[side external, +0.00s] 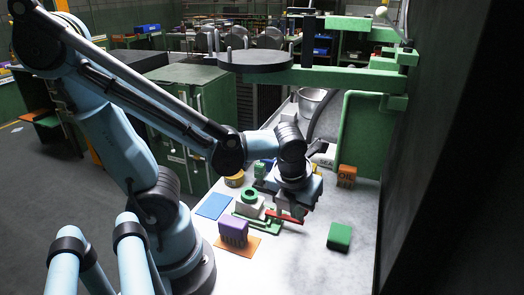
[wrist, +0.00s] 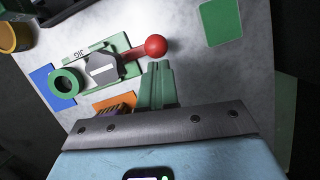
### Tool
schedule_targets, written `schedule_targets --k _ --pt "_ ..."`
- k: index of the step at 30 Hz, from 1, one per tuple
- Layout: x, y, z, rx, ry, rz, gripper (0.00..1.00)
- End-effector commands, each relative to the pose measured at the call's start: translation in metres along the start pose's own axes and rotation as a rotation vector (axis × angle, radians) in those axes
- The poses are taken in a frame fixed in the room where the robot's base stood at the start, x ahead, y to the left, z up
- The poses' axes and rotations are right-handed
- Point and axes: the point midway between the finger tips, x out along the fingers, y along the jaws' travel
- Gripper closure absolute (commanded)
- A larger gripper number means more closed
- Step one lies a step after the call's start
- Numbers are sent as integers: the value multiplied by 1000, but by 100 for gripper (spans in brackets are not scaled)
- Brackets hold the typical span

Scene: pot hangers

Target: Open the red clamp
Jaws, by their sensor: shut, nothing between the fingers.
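The red clamp's handle (side external: 287,217) shows low beside my gripper (side external: 293,209) in the side view. In the wrist view the handle ends in a red ball knob (wrist: 155,46), with a short red lever running left to a dark grey clamp body (wrist: 101,69). The clamp sits on a green base marked JIG (wrist: 121,43), which also shows in the side view (side external: 264,226). My gripper's green fingers (wrist: 157,68) are shut and empty, just below the red ball in the wrist picture. I cannot tell whether they touch the handle.
A green ring (wrist: 66,82) is at the jig's left end. A purple block (side external: 233,231) stands on an orange mat (side external: 245,250), beside a blue mat (side external: 213,206). A green block (side external: 339,236) lies to the right. An OIL box (side external: 347,176) stands behind; bare table lies between.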

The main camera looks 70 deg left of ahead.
Motion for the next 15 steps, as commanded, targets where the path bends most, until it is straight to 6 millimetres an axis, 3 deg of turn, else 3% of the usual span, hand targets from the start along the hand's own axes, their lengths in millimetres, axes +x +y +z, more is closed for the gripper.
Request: schedule_targets --k 15 --pt "2 -3 7 -122 1 40 100"
